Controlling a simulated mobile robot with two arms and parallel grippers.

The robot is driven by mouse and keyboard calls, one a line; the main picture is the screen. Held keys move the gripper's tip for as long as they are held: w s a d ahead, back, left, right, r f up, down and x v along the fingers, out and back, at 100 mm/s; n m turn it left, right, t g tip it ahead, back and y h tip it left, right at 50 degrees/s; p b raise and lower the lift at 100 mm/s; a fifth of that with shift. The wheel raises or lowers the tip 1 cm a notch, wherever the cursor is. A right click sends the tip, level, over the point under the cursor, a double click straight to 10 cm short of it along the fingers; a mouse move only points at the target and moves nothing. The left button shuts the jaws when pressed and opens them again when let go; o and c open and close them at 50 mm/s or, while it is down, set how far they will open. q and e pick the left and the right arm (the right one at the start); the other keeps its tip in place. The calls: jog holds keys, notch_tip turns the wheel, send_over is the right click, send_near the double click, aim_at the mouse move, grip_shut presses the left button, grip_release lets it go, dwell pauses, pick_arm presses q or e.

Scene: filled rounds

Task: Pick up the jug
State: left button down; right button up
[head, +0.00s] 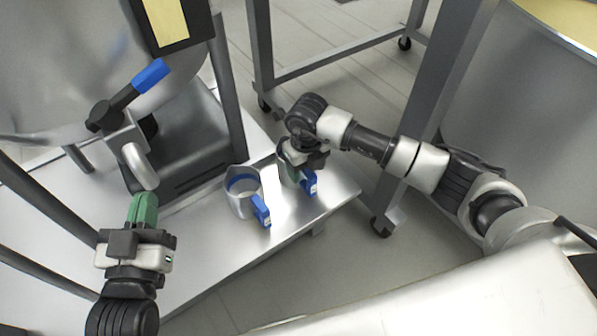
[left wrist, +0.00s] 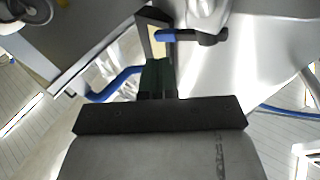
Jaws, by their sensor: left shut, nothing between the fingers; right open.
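Two metal jugs with blue handles stand on the steel bench (head: 207,222). The left jug (head: 241,208) is upright, its mouth open to view, with a blue band inside and its blue handle toward the front right. The other jug (head: 309,184) is to its right, mostly hidden under my right gripper (head: 293,177); its blue handle shows. My right gripper is open and points down at this jug; I cannot tell whether the fingers touch it. My left gripper (head: 144,204), with green fingers, is shut and empty, left of both jugs. It also shows in the left wrist view (left wrist: 158,72).
A steel tank with a blue-handled valve (head: 151,76) and a spout (head: 138,166) stands just beyond my left gripper. A steel frame on casters (head: 330,65) is behind the bench. Another large vessel (head: 520,110) is at the right.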

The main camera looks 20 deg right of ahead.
aim_at(305, 183)
jog(key=f+b, duration=0.1)
jog(key=f, duration=0.2)
jog(key=shift+w, duration=0.2)
jog(key=shift+d+f, duration=0.1)
jog(key=shift+f, duration=0.25)
pick_arm(q)
jog(key=r+t, duration=0.2)
jog(key=s+r+t+h, duration=0.1)
jog(key=r+t, duration=0.1)
jog(key=shift+s+d, duration=0.2)
pick_arm(e)
grip_shut()
